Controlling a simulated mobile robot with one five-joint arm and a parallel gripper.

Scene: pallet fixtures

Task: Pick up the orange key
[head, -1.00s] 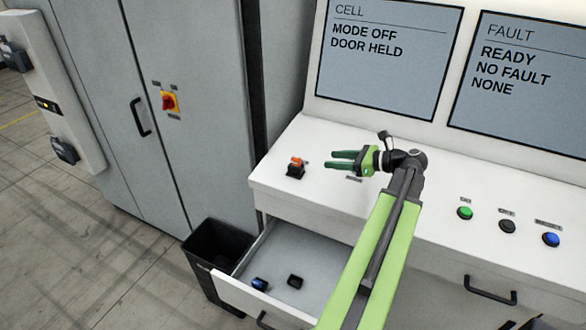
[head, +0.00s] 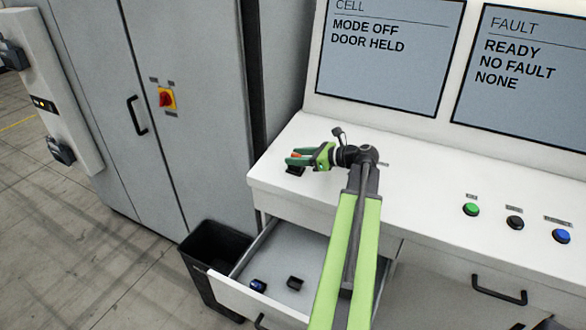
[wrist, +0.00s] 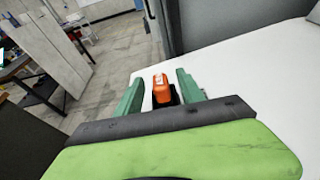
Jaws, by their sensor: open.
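The orange key (wrist: 160,84) stands upright in a small black holder (head: 294,170) at the left end of the white console top. In the head view only a bit of the orange key (head: 297,156) shows between the green fingers. My gripper (head: 292,158) is open, with one finger on each side of the key. In the wrist view the key sits between the two fingertips of my gripper (wrist: 158,82), with a gap visible on both sides. Whether a finger touches it cannot be told from the head view.
Below the console top, an open drawer (head: 228,289) holds a blue item (head: 258,285) and a black item (head: 295,283). A black bin (head: 213,245) stands left of it. Green, black and blue buttons (head: 515,222) sit at the right. Two screens (head: 390,52) rise behind.

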